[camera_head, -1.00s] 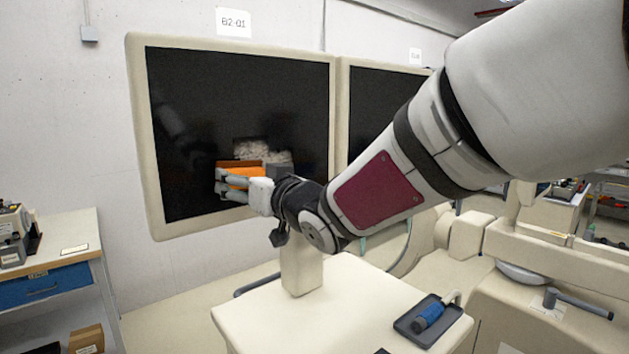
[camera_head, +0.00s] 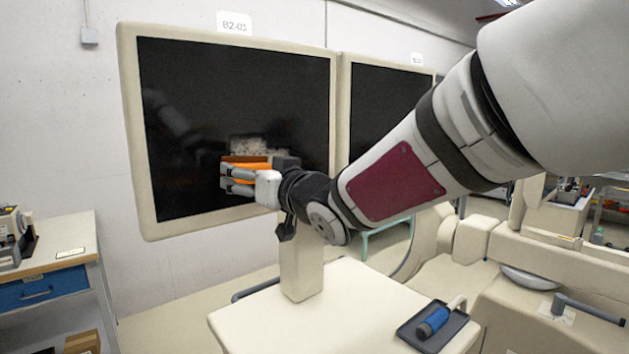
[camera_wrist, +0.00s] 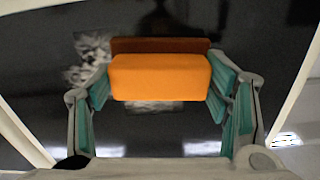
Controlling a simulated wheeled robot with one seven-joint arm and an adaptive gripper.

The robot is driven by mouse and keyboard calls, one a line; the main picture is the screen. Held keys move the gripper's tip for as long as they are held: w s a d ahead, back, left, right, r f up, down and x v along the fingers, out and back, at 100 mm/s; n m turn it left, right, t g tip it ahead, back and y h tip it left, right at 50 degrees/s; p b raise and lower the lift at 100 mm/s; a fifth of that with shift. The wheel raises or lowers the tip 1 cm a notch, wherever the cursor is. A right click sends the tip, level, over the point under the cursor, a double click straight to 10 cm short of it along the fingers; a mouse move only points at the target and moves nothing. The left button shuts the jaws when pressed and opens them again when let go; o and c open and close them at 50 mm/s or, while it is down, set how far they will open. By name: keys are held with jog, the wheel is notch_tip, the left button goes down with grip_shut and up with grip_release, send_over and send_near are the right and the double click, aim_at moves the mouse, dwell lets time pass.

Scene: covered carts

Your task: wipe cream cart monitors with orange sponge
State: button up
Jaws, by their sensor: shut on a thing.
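The left cream-framed monitor (camera_head: 235,120) has a dark screen with a pale, smudgy patch (camera_head: 258,147) low and right of centre. My gripper (camera_head: 240,176) is in front of that patch, shut on the orange sponge (camera_head: 250,166). In the wrist view the sponge (camera_wrist: 160,78) sits between the two teal-padded fingers, with a dark brown layer on its screen side. Smudges (camera_wrist: 92,60) show to its left and just below it. The sponge is at or very near the screen; contact is unclear. A second monitor (camera_head: 375,95) is partly hidden by my arm.
The cream cart top (camera_head: 320,310) below holds a dark tray (camera_head: 437,325) with a blue-handled tool. A side table with a blue drawer (camera_head: 42,288) stands at left. More cream equipment (camera_head: 530,240) fills the right. A pale wall is behind.

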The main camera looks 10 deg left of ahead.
aim_at(234, 157)
jog(key=shift+w+d, duration=0.45)
jog(key=shift+w+d+r, duration=0.8)
jog(key=shift+w+d, duration=2.4)
jog(key=shift+w, duration=0.65)
jog(key=shift+s+a+b, duration=0.6)
jog(key=shift+s+a, duration=1.65)
jog(key=shift+s, duration=0.3)
jog(key=shift+s+a+b, duration=0.55)
jog(key=shift+s+a, duration=1.7)
jog(key=shift+s, duration=0.3)
jog(key=shift+w+a+r, duration=0.1)
jog(key=shift+r, duration=0.7)
jog(key=shift+w+d, duration=1.2)
jog(key=shift+w, duration=0.05)
jog(key=shift+w+d+p, duration=0.45)
jog(key=shift+w+d, duration=0.65)
jog(key=shift+w, duration=0.2)
jog(key=shift+w+d+p, duration=0.4)
jog(key=shift+w+d, duration=0.65)
jog(key=shift+w, duration=0.3)
jog(key=shift+w+d+p, duration=0.45)
jog(key=shift+w+d, duration=0.65)
jog(key=shift+w, duration=0.2)
